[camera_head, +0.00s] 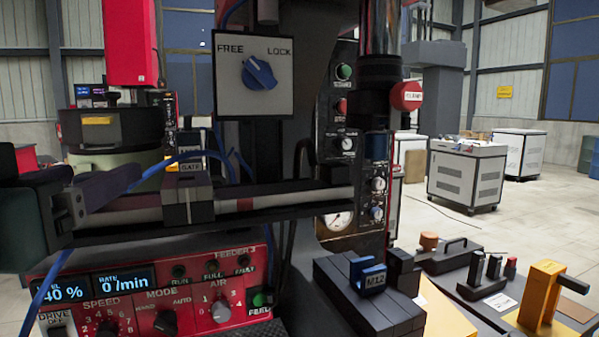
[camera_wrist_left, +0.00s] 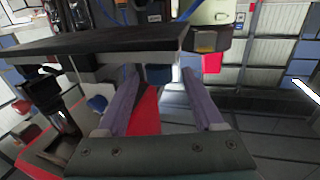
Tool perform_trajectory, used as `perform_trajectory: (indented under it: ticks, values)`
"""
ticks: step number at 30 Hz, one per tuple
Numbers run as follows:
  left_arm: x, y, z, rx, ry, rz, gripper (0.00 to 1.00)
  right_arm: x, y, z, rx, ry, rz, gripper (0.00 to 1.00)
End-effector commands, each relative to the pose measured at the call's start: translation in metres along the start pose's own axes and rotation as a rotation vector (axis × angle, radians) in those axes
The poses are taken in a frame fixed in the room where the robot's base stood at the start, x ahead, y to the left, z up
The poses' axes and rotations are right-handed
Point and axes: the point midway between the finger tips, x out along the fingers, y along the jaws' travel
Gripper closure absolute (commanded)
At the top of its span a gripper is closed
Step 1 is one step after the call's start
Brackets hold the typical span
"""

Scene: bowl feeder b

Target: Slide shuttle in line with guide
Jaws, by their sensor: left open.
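My left gripper (camera_head: 108,190) is at the left in the head view, beside the left part of a long horizontal rail (camera_head: 275,200). In the left wrist view its two purple-grey fingers (camera_wrist_left: 164,80) are spread, with nothing seen held between them. A dark bar (camera_wrist_left: 100,42) crosses just beyond the fingertips; contact cannot be told. A grey block (camera_head: 188,205) with a "GATE" label above it straddles the rail. A blue piece marked M12 (camera_head: 373,279) sits on a dark slotted block (camera_head: 345,300) at lower right. Which part is the shuttle or guide is not labelled. My right gripper is not seen.
A red control panel (camera_head: 150,295) with knobs lies below the rail. A white FREE/LOCK plate (camera_head: 255,100) with a blue knob hangs above it. A yellow handle (camera_head: 540,295) stands at lower right. Blue tubes hang near the rail.

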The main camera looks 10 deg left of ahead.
Motion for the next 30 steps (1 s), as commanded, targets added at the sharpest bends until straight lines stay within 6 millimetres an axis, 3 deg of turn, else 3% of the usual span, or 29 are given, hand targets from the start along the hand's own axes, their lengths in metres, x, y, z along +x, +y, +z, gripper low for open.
perform_trajectory:
  ticks: [3,7,19,30]
  values:
    - [0.023,-0.001,-0.004,0.004,-0.001,-0.002,0.31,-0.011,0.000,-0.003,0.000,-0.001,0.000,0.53]
    - [0.038,0.000,-0.002,0.002,-0.001,-0.001,0.31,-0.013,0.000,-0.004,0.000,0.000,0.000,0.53]
    - [0.046,0.000,0.001,0.000,-0.003,-0.001,0.31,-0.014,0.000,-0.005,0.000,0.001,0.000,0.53]
    - [0.046,0.000,0.001,0.000,-0.003,-0.001,0.72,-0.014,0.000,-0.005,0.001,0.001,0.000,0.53]
